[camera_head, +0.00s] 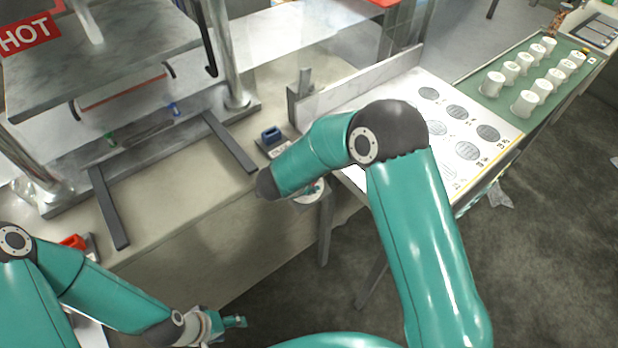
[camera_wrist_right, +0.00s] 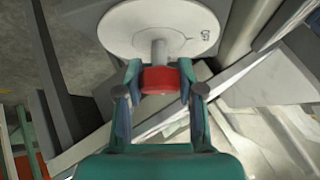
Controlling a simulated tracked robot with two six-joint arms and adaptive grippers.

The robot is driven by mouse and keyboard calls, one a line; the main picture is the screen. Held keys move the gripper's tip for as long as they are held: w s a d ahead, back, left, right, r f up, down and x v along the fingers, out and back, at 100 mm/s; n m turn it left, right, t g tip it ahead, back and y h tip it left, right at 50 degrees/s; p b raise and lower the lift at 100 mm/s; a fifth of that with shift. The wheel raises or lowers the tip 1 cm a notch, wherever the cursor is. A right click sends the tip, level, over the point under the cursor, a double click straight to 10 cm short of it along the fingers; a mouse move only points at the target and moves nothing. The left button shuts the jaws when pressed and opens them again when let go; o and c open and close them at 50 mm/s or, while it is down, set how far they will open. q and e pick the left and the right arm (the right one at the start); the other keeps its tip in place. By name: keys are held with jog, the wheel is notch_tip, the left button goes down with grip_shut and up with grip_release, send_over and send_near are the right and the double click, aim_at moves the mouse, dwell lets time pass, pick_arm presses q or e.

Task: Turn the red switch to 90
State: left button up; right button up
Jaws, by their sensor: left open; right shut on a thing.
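The red switch (camera_wrist_right: 160,80) is a short red knob on a grey shaft in the right wrist view. Behind it is a round white dial (camera_wrist_right: 125,27) with small dark marks near its right edge, too small to read. My right gripper (camera_wrist_right: 159,84) is shut on the red switch, one finger on each side. In the head view the white dial (camera_head: 308,193) shows only in part at the counter's front, and my right arm hides most of the right gripper. My left gripper (camera_head: 240,322) is open and empty at the bottom, in front of the counter and apart from the dial.
A press with metal plates and posts stands on the counter (camera_head: 190,185) at the left, with a red HOT sign (camera_head: 27,34). White cups (camera_head: 525,103) stand on a green mat at the right.

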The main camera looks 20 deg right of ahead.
jog(key=shift+d, duration=0.15)
jog(key=o, duration=1.2)
jog(key=shift+c, duration=0.2)
jog(key=shift+r, duration=0.1)
jog(key=shift+s+a+r, duration=0.15)
jog(key=shift+a+r, duration=0.1)
jog(key=shift+a, duration=0.05)
jog(key=v, duration=1.1)
jog(key=shift+s+f, duration=0.1)
jog(key=shift+s, duration=0.05)
jog(key=shift+a, duration=0.1)
